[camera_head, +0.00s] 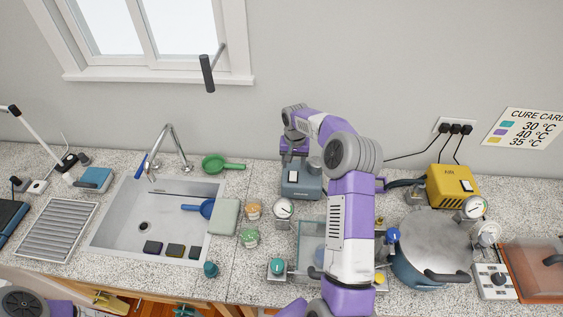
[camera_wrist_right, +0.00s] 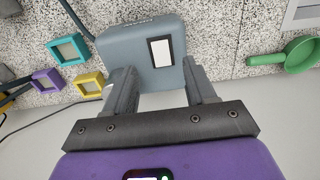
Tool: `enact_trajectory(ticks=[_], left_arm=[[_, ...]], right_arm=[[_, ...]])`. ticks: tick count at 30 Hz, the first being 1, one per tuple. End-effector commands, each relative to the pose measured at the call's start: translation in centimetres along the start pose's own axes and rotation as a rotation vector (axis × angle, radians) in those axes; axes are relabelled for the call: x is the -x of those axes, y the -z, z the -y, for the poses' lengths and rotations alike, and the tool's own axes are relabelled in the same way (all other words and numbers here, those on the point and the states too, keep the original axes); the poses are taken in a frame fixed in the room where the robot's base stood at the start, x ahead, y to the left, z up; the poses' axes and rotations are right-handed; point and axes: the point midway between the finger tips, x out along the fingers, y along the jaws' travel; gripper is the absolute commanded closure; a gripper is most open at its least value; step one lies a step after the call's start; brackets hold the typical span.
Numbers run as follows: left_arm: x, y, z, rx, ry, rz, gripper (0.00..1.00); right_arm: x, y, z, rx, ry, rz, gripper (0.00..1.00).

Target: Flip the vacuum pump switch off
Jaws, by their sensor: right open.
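The vacuum pump appears to be the grey-blue box (camera_head: 301,187) at the back of the counter, left of my right arm. Its top carries a black-framed rocker switch with a white face (camera_head: 293,177), which also shows in the wrist view (camera_wrist_right: 161,52). My right gripper (camera_head: 294,150) is at the pump's back side; in the wrist view its open, empty fingers (camera_wrist_right: 160,82) overlap the pump's edge, spread to either side of the switch's line. Contact cannot be told. My left gripper is out of view; only part of that arm shows at lower left.
A yellow box (camera_head: 453,186) stands right, with a large lidded pot (camera_head: 433,249) in front. A pressure gauge (camera_head: 284,208) and clear chamber (camera_head: 311,243) are in front of the pump. A green scoop (camera_head: 218,165) lies left. Teal, purple and yellow frames (camera_wrist_right: 89,85) lie beside the pump.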

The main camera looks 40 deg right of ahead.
Motion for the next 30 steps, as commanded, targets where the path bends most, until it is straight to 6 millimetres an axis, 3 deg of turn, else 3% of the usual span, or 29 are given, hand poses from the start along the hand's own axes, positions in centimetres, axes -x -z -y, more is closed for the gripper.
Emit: enact_trajectory(ticks=[15, 26, 30], left_arm=[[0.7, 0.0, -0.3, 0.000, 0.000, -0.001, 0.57], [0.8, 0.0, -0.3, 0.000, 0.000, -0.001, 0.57], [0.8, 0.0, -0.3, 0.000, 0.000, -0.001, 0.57]], right_arm=[[-6.8, -0.1, 0.0, 0.001, 0.000, 0.003, 0.45], [-7.5, 0.0, 0.0, 0.001, 0.000, 0.001, 0.45], [-7.5, 0.0, 0.0, 0.001, 0.000, 0.001, 0.65]])
